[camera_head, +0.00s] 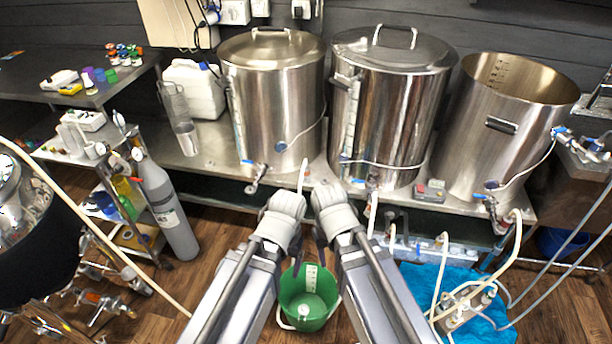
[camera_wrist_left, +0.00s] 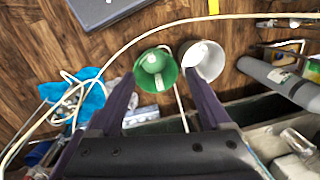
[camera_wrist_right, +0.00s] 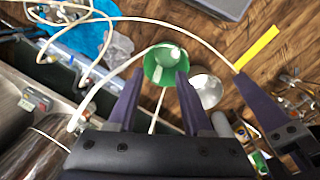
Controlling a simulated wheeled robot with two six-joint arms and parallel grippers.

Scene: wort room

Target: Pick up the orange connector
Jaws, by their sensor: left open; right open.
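No orange connector can be picked out for certain. A cluster of small orange, red, green and blue fittings (camera_head: 124,54) stands on the dark table at the far left in the head view. An orange-tipped metal fitting (camera_head: 92,297) also shows low at the left. My left gripper (camera_head: 283,215) and right gripper (camera_head: 332,210) are side by side in the middle, far from both. In the left wrist view the left fingers (camera_wrist_left: 160,78) are apart and empty. In the right wrist view the right fingers (camera_wrist_right: 158,80) are apart and empty.
Steel kettles (camera_head: 270,100) with taps and hoses stand on the bench ahead. A green bucket (camera_head: 306,290) is on the wooden floor below my grippers. A grey gas cylinder (camera_head: 166,205) stands left. Hoses lie over a blue sheet (camera_head: 420,283) at right.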

